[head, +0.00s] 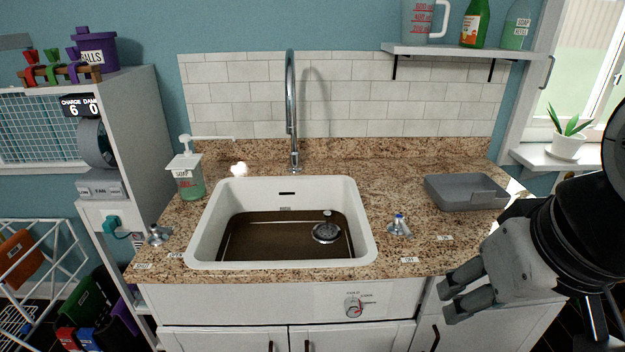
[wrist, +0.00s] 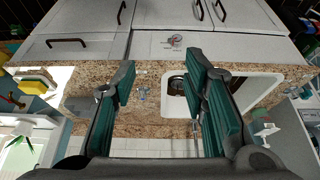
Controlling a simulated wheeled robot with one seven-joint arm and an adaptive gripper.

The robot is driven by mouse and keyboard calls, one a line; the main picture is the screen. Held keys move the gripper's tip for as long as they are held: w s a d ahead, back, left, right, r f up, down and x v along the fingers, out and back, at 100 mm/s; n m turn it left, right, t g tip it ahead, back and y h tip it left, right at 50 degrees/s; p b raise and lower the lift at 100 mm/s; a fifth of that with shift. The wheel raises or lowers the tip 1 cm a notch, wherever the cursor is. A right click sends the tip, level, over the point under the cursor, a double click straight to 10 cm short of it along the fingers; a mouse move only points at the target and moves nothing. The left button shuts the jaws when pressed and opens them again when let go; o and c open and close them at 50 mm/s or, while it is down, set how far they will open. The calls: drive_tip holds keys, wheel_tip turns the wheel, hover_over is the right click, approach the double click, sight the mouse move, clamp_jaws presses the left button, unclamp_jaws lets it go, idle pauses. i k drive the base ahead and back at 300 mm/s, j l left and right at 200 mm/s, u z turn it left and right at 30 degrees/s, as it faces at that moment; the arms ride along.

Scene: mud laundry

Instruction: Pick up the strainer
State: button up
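The strainer (head: 326,233) looks like a round metal piece with a small upright knob. It sits in the right part of the white sink (head: 202,225), amid dark brown water. My gripper (head: 451,296) is to the right of the sink, in front of the counter's front edge, apart from the strainer. Its fingers are spread and empty. In the wrist view, my gripper (wrist: 160,72) also shows a wide gap between its fingers.
A tall faucet (head: 292,120) stands behind the sink. Metal tap handles (head: 399,226) flank it. A grey tray (head: 465,193) sits on the counter's right and a soap dispenser (head: 188,178) on its left. A shelf (head: 455,49) hangs above.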

sight(326, 229)
drive_tip(key=i+l+u, duration=0.2)
drive_tip(key=i, duration=0.3)
drive_tip(key=i+l+u, duration=0.2)
drive_tip(key=i, duration=0.25)
drive_tip(key=l, duration=0.1)
